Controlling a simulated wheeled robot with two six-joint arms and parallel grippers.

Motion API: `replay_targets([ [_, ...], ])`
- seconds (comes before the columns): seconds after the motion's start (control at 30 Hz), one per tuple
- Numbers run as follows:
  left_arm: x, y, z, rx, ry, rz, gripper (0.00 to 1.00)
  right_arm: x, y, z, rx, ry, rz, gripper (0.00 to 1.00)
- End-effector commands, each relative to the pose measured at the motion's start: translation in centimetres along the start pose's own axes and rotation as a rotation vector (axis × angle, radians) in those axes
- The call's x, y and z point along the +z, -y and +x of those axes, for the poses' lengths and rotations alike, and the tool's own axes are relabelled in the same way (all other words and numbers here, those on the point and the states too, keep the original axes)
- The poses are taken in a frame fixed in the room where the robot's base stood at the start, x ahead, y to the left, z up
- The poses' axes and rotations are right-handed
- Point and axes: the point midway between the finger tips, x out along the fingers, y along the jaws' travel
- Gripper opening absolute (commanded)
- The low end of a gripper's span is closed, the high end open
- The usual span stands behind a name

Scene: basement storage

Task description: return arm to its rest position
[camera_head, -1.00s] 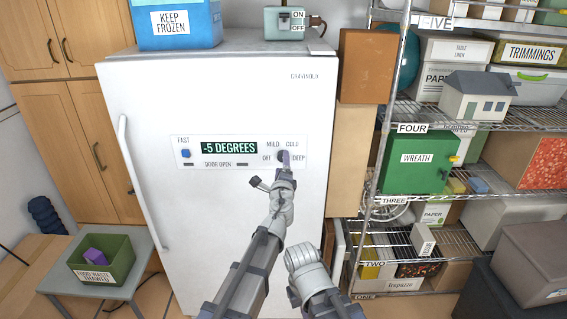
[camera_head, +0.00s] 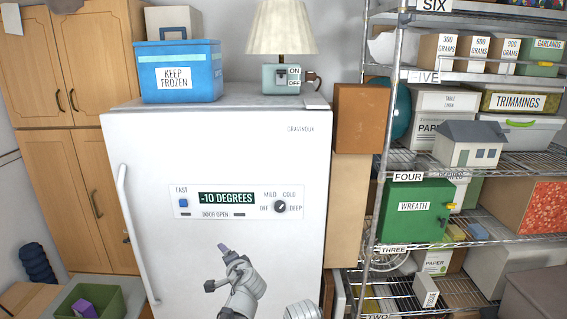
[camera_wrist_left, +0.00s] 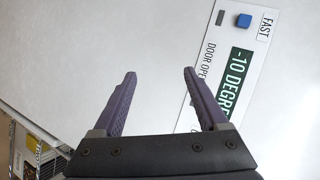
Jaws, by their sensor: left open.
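My left gripper (camera_head: 222,247) is in front of the white freezer door (camera_head: 160,270), below the control panel (camera_head: 238,199) and apart from its dial (camera_head: 280,206). In the left wrist view, its two purple fingers (camera_wrist_left: 160,74) are spread with nothing between them. The white door and part of the panel lie beyond them. The panel display (camera_head: 226,198) reads -10 DEGREES. A part of my right arm (camera_head: 302,311) shows at the bottom edge; its gripper is out of view.
A blue KEEP FROZEN box (camera_head: 178,78) and a lamp (camera_head: 283,72) stand on the freezer. A wire shelf unit (camera_head: 367,210) with boxes is at the right. A green bin (camera_head: 112,303) is at the lower left. The door handle (camera_head: 133,228) juts out at left.

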Motion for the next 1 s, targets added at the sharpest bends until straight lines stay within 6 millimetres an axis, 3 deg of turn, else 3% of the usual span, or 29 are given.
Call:
replay_targets([
  [0.03,3.4,-1.7,-0.3,0.087,0.087,-0.112,0.76,0.0,0.0,0.0,0.000,0.000,0.000,0.00],
  [0.1,6.9,-4.5,-1.0,0.216,0.202,-0.258,0.76,0.0,0.0,0.0,0.000,0.000,0.000,0.00],
  [0.2,10.2,-8.1,-2.7,0.380,0.336,-0.421,0.76,0.0,0.0,0.0,0.000,0.000,0.000,0.00],
  [0.3,12.0,-10.9,-4.6,0.514,0.435,-0.535,0.76,0.0,0.0,0.0,0.000,0.000,0.000,0.00],
  [0.5,13.6,-14.7,-8.6,0.732,0.579,-0.687,0.76,0.0,0.0,0.0,0.000,0.000,0.000,0.00],
  [0.7,14.1,-17.2,-12.7,0.928,0.689,-0.794,0.76,0.0,0.0,0.0,0.000,0.000,0.000,0.00],
  [1.0,10.8,-20.5,-16.6,0.966,0.669,-0.624,0.76,-0.1,0.1,0.8,0.000,0.000,0.000,0.00],
])
